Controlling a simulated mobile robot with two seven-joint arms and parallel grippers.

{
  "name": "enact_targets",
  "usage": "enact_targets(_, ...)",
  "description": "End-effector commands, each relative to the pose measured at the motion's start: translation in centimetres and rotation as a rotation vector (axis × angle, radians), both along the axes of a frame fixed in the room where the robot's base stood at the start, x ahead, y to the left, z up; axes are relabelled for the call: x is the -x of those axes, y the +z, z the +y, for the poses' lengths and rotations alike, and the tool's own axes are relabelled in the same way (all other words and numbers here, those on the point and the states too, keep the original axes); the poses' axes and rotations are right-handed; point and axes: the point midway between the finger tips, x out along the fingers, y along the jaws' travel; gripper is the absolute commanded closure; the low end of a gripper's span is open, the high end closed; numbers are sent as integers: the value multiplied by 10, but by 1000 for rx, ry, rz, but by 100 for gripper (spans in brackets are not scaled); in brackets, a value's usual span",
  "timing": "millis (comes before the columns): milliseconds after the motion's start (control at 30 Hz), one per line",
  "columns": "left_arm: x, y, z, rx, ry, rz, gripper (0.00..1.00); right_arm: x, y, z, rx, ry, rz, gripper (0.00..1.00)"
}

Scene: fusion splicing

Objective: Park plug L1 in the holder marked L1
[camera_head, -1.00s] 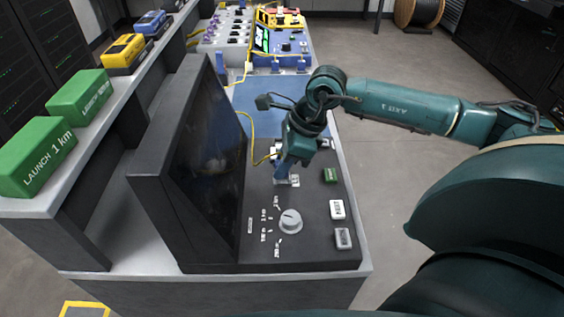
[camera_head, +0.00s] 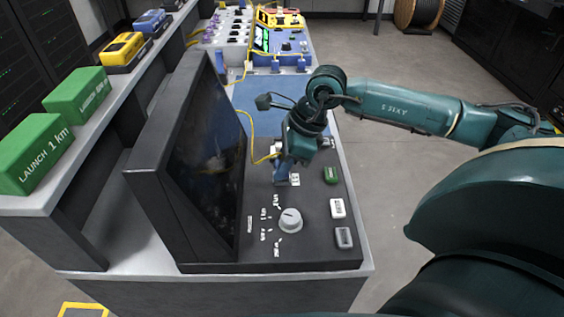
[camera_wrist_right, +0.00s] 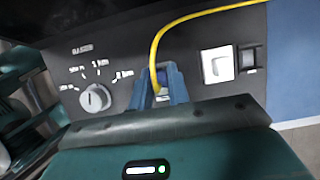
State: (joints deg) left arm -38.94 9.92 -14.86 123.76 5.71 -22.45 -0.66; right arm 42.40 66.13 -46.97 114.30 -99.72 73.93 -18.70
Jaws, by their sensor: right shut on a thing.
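My right gripper (camera_head: 280,174) is low over the black instrument's control panel, beside the white socket (camera_head: 294,180). Its blue fingers (camera_wrist_right: 162,90) are shut on the plug at the end of the yellow cable (camera_wrist_right: 155,50). The plug is mostly hidden between the fingers. In the head view the yellow cable (camera_head: 251,138) loops from the gripper to the left, then back over the blue mat. Small blue upright posts (camera_head: 275,66) stand at the mat's far end; their marks are too small to read, so I cannot tell which is L1. My left gripper is out of view.
The black instrument (camera_head: 160,190) with its tall screen stands left of the gripper. A grey knob (camera_head: 290,220) and several buttons are on its panel. The blue mat (camera_head: 255,97) lies behind it, mostly clear. Green launch boxes (camera_head: 35,150) are on the left shelf.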

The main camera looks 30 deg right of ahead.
Motion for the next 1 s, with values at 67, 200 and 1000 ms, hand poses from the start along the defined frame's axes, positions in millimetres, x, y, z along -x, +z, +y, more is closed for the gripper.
enact_targets(67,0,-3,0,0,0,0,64,0,-3,0,0,0,0,100)
enact_targets(200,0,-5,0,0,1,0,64,0,-6,0,0,0,0,100)
enact_targets(1000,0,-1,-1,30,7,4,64,0,-5,0,0,0,0,57)
